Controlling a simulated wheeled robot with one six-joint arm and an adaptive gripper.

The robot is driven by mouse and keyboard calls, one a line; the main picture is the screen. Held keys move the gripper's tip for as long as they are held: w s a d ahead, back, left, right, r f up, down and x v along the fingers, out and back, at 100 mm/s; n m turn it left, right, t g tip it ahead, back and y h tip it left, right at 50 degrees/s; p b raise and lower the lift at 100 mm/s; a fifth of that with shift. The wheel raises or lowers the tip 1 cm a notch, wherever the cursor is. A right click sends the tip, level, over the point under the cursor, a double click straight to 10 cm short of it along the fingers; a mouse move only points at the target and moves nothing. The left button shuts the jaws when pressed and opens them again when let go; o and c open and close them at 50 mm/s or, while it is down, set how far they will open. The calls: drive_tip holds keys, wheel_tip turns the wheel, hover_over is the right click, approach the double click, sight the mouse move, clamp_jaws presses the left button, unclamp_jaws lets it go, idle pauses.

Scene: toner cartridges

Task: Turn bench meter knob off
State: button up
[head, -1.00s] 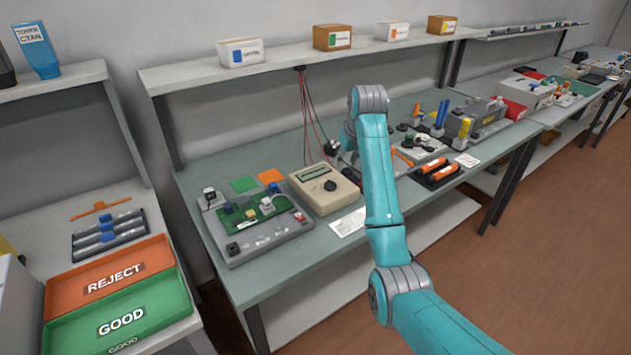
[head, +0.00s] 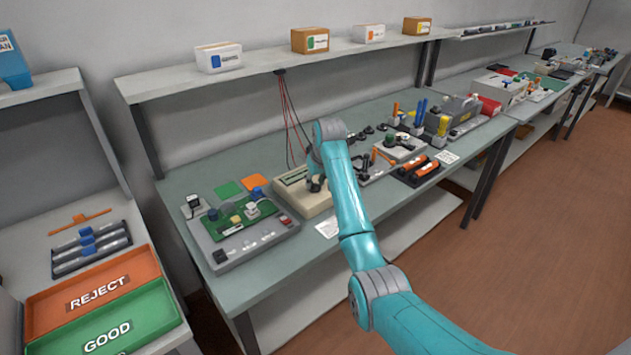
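The bench meter (head: 291,196) is a beige box with a dark display on its sloped top, standing on the grey-green workbench. My teal arm reaches over it from the lower right and covers its right part. My gripper (head: 315,184) shows as a small dark shape at the meter's face, where the knob was seen earlier. The knob itself is hidden or cannot be told from the gripper. Whether the fingers are open, shut or touching the knob cannot be made out.
A grey test board (head: 238,226) with a green circuit board stands left of the meter. A white paper (head: 327,228) lies in front of it. Red cables (head: 290,110) hang behind. A black tray with orange rollers (head: 418,171) is to the right. A shelf (head: 270,72) runs above.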

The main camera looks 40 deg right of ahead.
drive_tip(key=shift+c, duration=0.2)
clamp_jaws()
drive_tip(key=shift+d+n, duration=0.1)
drive_tip(key=shift+n, duration=0.3)
drive_tip(key=n+y, duration=0.1)
drive_tip(key=n, duration=0.2)
drive_tip(key=shift+d, duration=0.15)
drive_tip(key=n+y, duration=0.1)
drive_tip(key=n, duration=0.2)
drive_tip(key=shift+d+n+y, duration=0.1)
drive_tip(key=shift+n+y, duration=0.2)
drive_tip(key=shift+y, duration=0.1)
drive_tip(key=n, duration=0.2)
drive_tip(key=n+g+y, duration=0.1)
drive_tip(key=n, duration=0.1)
drive_tip(key=shift+w+d+y, duration=0.1)
drive_tip(key=shift+w+y, duration=0.05)
drive_tip(key=shift+y, duration=0.15)
drive_tip(key=shift+n+g, duration=0.5)
drive_tip(key=shift+n, duration=1.2)
drive_tip(key=shift+y, duration=0.3)
